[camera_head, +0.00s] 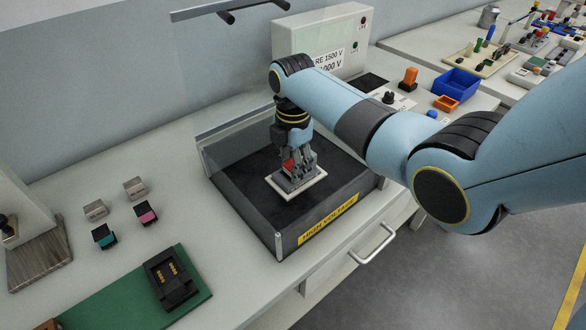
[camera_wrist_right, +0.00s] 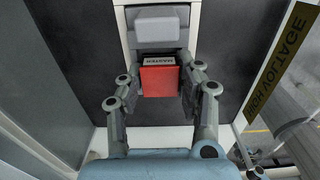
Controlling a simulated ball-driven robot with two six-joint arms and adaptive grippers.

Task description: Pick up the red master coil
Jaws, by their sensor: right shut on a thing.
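The red master coil (camera_head: 288,165) sits in a grey holder on a white plate (camera_head: 312,189) inside the dark high-voltage tray. In the right wrist view the right gripper (camera_wrist_right: 159,92) is shut on the coil. The coil is partly hidden by the fingers in the head view. My left gripper is not in view.
The tray's dark walls (camera_head: 250,218) and a clear raised cover (camera_head: 215,75) surround the spot. A power supply box (camera_head: 320,42) stands behind. Several small blocks and a black socket (camera_head: 171,278) on a green board (camera_head: 118,301) lie left. A blue bin (camera_head: 456,84) stands right.

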